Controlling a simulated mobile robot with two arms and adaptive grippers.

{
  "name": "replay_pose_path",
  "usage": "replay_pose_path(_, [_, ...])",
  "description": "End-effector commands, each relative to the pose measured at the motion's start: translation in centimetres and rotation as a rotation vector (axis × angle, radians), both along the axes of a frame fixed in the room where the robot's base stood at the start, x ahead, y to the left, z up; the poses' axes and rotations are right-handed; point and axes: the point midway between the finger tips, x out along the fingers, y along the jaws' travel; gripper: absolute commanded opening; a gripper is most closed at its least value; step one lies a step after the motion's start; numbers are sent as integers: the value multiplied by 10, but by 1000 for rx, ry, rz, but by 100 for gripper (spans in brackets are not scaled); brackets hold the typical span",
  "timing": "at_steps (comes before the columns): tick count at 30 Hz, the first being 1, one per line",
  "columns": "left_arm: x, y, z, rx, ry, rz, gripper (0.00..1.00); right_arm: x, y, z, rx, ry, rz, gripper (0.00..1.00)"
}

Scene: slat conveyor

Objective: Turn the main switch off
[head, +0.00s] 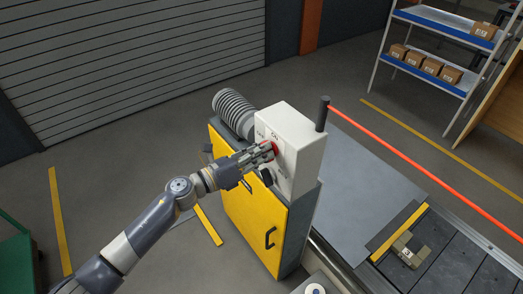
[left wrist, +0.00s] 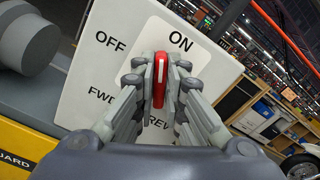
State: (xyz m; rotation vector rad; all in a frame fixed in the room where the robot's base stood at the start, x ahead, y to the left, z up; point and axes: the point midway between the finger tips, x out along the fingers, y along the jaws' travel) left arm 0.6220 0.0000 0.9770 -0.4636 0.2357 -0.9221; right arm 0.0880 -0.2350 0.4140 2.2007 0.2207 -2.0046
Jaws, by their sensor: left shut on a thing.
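The main switch (left wrist: 160,82) is a red handle with a white line, on the white face of a control box (head: 308,138). In the left wrist view its upper end points toward the ON label (left wrist: 181,41); the OFF label (left wrist: 110,42) is to the left. My left gripper (head: 268,152) is at the box face, its fingers on both sides of the red handle and shut on it. In the head view the fingers hide most of the handle. My right gripper is not in view.
The box stands on a cabinet with a yellow door (head: 254,222). A dark knob (head: 266,176) sits below the switch. Open floor is left.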

Motion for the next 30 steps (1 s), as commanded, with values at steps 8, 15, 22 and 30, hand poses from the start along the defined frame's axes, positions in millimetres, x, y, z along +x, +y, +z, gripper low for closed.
replay_pose_path(8, [1,1,0,-154,216,0,0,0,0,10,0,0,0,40])
replay_pose_path(15, [2,1,-1,-288,400,1,0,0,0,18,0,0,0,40])
replay_pose_path(22, [2,2,-3,-414,573,1,0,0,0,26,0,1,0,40])
replay_pose_path(30, [2,2,-4,-534,740,0,0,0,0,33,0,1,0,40])
